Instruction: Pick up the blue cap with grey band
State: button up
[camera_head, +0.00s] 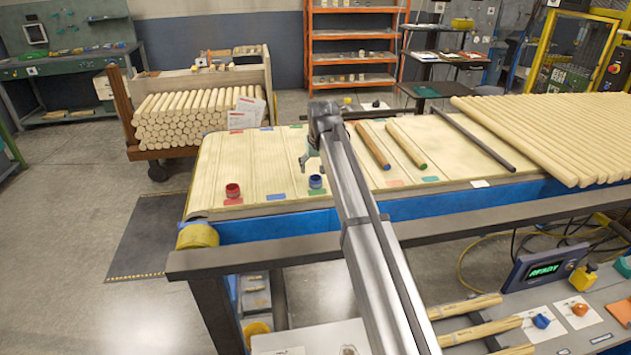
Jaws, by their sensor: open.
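A small blue cap (316,182) stands on the wooden slatted bed of the line (262,172), near its front edge. Any grey band on it is too small to make out. My gripper (306,163) hangs open and empty just above and slightly left of the blue cap, apart from it as far as this view shows. A red cap (233,190) stands further left on the same bed.
Two turned rods (405,145) lie on the bed right of my arm, beyond them a dark bar (472,138) and many pale dowels (560,130). Coloured marks dot the bed. A loaded cart (190,75) stands behind left. The bed between the caps is clear.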

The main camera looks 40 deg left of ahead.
aim_at(315, 177)
jog(key=shift+p+x, duration=1.15)
jog(key=shift+x, duration=1.65)
jog(key=shift+s+d+f, duration=0.1)
jog(key=shift+s+d, duration=0.1)
jog(key=c, duration=0.9)
